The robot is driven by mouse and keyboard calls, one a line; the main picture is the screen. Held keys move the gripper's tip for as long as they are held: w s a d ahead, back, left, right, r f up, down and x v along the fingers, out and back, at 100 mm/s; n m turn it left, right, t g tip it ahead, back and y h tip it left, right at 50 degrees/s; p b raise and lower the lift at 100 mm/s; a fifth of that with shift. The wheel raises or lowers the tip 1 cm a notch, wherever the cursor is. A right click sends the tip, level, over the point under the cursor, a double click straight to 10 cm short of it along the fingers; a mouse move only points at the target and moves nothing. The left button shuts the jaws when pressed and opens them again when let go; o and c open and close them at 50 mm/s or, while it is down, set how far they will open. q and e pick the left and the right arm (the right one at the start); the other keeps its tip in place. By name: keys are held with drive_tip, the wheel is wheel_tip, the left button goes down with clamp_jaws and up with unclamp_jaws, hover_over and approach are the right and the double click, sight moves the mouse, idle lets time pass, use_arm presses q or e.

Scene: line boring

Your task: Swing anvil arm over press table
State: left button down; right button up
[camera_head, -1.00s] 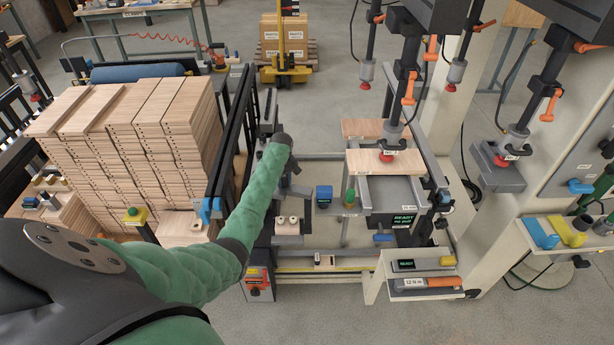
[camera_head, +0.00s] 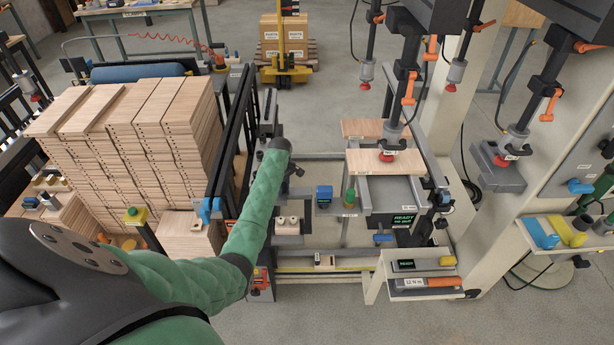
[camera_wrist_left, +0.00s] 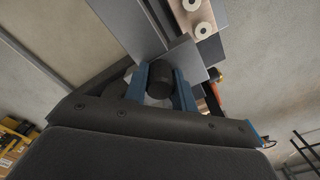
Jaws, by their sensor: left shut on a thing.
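My left gripper (camera_wrist_left: 161,84) is shut on a dark cylindrical handle (camera_wrist_left: 159,77), with one blue finger on each side of it. In the wrist view the handle stands in front of a grey metal plate, which looks like part of the anvil arm (camera_wrist_left: 184,58). In the head view my sleeved left arm hides most of the handle and gripper. The press table (camera_head: 392,190) stands to the right, with a wooden board (camera_head: 385,163) across it under a red-tipped press head. My right gripper is out of view.
A tall stack of drilled boards (camera_head: 120,130) stands left, beside a black rail frame (camera_head: 232,140). A tool shelf (camera_head: 425,283) projects at the front.

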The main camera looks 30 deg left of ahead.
sight(286, 199)
use_arm(q)
drive_tip(key=shift+s+d, duration=0.1)
drive_tip(key=shift+d, duration=0.05)
drive_tip(key=shift+s+d+n, duration=0.55)
drive_tip(key=shift+s+n, duration=0.15)
drive_tip(key=shift+n, duration=0.6)
drive_tip(key=shift+s+d+n, duration=0.6)
drive_tip(key=shift+d+n, duration=0.15)
drive_tip(key=shift+n, duration=0.35)
drive_tip(key=shift+d, duration=0.1)
drive_tip(key=shift+s+d+n, duration=0.5)
drive_tip(key=shift+d+n, duration=0.25)
drive_tip(key=shift+n, duration=0.35)
drive_tip(key=shift+d, duration=0.15)
